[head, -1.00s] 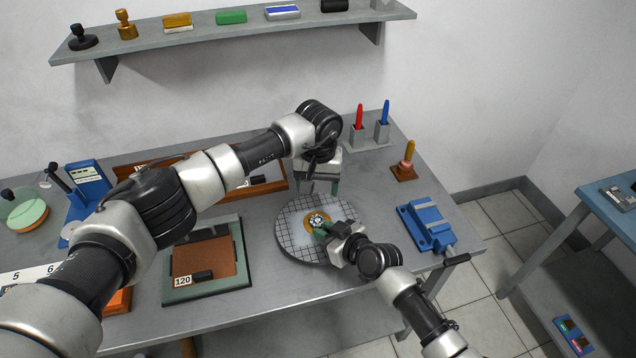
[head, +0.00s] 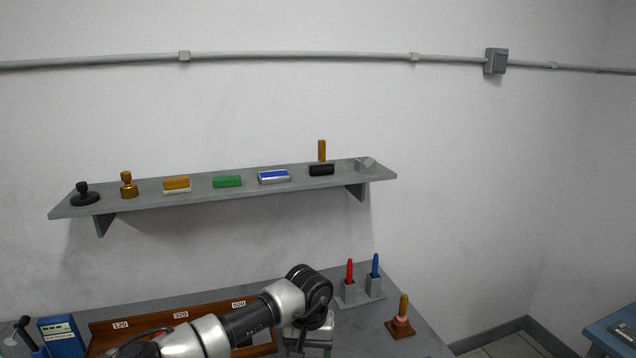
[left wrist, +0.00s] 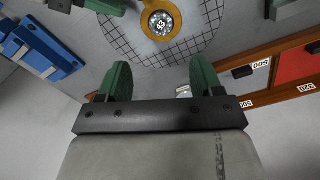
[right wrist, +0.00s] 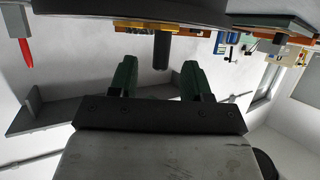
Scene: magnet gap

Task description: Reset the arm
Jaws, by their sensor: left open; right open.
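My left gripper shows at the bottom edge of the head view (head: 308,346), partly cut off. In the left wrist view its green fingers (left wrist: 155,82) are open and empty. Beyond them lies a round gridded plate (left wrist: 205,32) with a gold ring (left wrist: 146,24) around a small patterned centre. My right gripper is outside the head view. In the right wrist view its green fingers (right wrist: 157,80) are open. A dark upright post (right wrist: 162,52) shows between and beyond them, in front of a gold-coloured part; whether the fingers touch it I cannot tell.
A wall shelf (head: 227,195) holds stamps and blocks. A red marker (head: 349,271) and a blue marker (head: 375,265) stand in holders at the bench's back. A wooden-based peg (head: 400,325) is to their right. A blue vise (left wrist: 32,48) shows in the left wrist view.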

